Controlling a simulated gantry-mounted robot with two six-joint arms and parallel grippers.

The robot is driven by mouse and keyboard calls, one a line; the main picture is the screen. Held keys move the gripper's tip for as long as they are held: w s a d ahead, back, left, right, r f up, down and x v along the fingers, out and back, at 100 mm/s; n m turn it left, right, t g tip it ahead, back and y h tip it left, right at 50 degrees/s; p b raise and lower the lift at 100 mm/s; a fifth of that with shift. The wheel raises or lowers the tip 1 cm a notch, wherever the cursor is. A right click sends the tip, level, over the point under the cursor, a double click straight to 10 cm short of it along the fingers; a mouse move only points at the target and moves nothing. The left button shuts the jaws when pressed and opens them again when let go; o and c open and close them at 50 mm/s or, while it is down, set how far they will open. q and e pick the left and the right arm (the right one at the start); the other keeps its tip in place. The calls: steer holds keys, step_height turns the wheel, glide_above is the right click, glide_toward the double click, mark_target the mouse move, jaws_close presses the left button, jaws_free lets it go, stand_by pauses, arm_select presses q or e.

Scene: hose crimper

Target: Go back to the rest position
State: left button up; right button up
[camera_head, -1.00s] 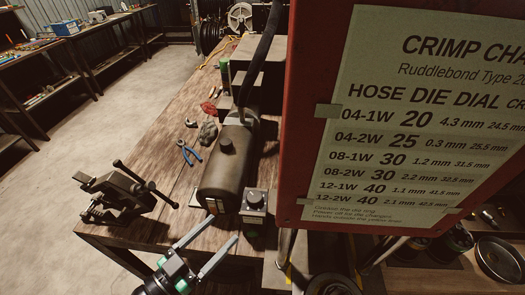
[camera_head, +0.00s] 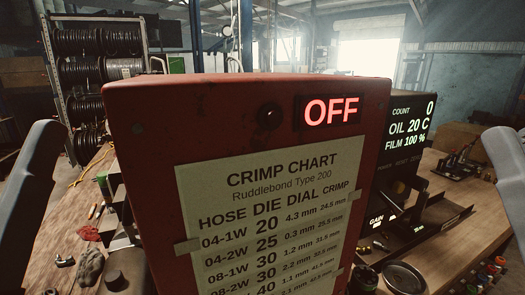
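Neither of my grippers is in the head view. A grey link of my own arm stands at the left edge and another at the right edge; the parts beyond them are out of the picture. The red crimper housing (camera_head: 140,130) fills the middle. Its display (camera_head: 330,111) reads OFF in red. The crimp chart (camera_head: 270,215) is fixed to its front, with its lower rows cut off by the bottom edge.
A wooden bench (camera_head: 50,235) runs along the left. A dark monitor (camera_head: 408,130) stands behind the housing on the right, showing count 0. A round dish (camera_head: 403,278) lies at lower right. A rack of hose reels (camera_head: 100,70) stands at the back left.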

arm_select(q)
step_height(320, 180, up, 29)
steer(key=p, duration=2.6)
steer(key=shift+r+p, duration=0.15)
steer(key=shift+p, duration=0.2)
arm_select(e)
step_height(320, 180, up, 30)
steer(key=shift+s, duration=0.1)
